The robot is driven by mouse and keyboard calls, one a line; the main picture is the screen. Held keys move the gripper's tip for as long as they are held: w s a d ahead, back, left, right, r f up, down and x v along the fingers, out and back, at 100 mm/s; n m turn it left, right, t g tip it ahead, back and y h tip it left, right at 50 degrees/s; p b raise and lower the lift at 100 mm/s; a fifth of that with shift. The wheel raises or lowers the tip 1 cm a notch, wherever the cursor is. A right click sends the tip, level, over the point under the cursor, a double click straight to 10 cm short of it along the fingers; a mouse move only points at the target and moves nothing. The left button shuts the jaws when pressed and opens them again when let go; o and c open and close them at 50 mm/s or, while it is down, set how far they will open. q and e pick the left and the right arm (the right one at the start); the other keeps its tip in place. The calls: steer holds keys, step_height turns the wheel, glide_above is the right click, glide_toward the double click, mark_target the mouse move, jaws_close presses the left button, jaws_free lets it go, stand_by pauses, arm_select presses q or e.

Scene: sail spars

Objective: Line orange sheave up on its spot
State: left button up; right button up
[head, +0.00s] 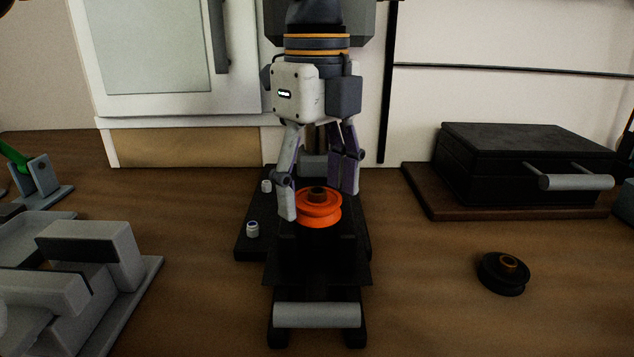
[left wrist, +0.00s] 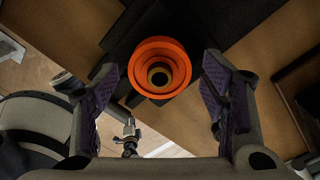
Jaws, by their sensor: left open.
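The orange sheave (head: 319,212) lies flat on the dark fixture (head: 251,237) in the middle of the table, with a dark, brownish hub at its centre. In the left wrist view the orange sheave (left wrist: 159,68) sits between the fingers, with a gap on each side. My left gripper (head: 318,200) points down over the fixture with its fingers spread around the sheave. The gripper (left wrist: 161,95) is open in the wrist view too. Whether the sheave sits exactly on its spot cannot be told. My right gripper does not show.
A black sheave (head: 503,273) lies on the wooden table at the right. A black box with a grey handle (head: 569,182) stands behind it on a brown board. Grey fixtures (head: 88,257) fill the left side. The front right of the table is clear.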

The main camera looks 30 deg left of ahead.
arm_select(q)
steer(key=shift+r, duration=3.5)
